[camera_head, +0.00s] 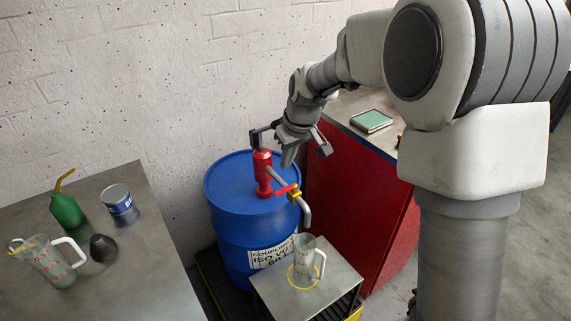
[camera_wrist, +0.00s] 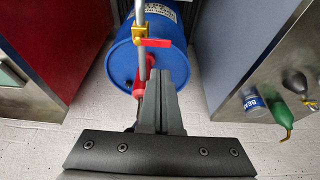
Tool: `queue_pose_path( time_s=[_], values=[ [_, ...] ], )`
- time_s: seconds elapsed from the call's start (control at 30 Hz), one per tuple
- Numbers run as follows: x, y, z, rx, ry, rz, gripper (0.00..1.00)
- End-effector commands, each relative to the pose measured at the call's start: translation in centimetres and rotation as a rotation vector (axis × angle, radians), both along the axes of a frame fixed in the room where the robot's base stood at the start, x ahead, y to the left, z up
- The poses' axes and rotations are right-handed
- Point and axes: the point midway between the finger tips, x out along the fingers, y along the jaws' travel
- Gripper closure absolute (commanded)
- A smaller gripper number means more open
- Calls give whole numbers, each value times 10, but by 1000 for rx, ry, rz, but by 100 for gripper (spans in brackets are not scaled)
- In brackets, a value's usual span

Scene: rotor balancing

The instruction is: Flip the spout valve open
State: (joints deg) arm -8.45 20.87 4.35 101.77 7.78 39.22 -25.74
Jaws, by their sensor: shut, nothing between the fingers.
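The spout valve is a small brass body (camera_head: 295,193) with a red lever (camera_head: 284,189), set on the grey spout pipe (camera_head: 306,213) of the red pump (camera_head: 262,172) on the blue drum (camera_head: 228,195). In the wrist view the red lever (camera_wrist: 165,43) lies crosswise to the pipe and points right from the brass body (camera_wrist: 139,32). My gripper (camera_head: 287,164) is shut and empty, above the drum and the valve. In the wrist view its fingertips (camera_wrist: 161,66) appear just below the lever; I cannot tell whether they touch it.
A clear measuring jug (camera_head: 306,260) stands under the spout on a small metal stand (camera_head: 335,285). A red cabinet (camera_head: 352,185) is close on the right. The left bench (camera_head: 120,270) holds a green oil can (camera_head: 66,210), a blue-white tin (camera_head: 118,200), a dark bulb and another jug.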

Motion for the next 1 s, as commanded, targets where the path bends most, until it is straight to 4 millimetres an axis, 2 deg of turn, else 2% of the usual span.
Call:
queue_pose_path(
  time_s=[0.17,0.53,0.67,1.0],
  values=[
    [9,8,-13,2,7,21,100],
    [10,9,-14,2,6,24,100],
    [11,10,-20,2,7,24,100],
    [27,20,-76,1,10,25,100]
  ],
)
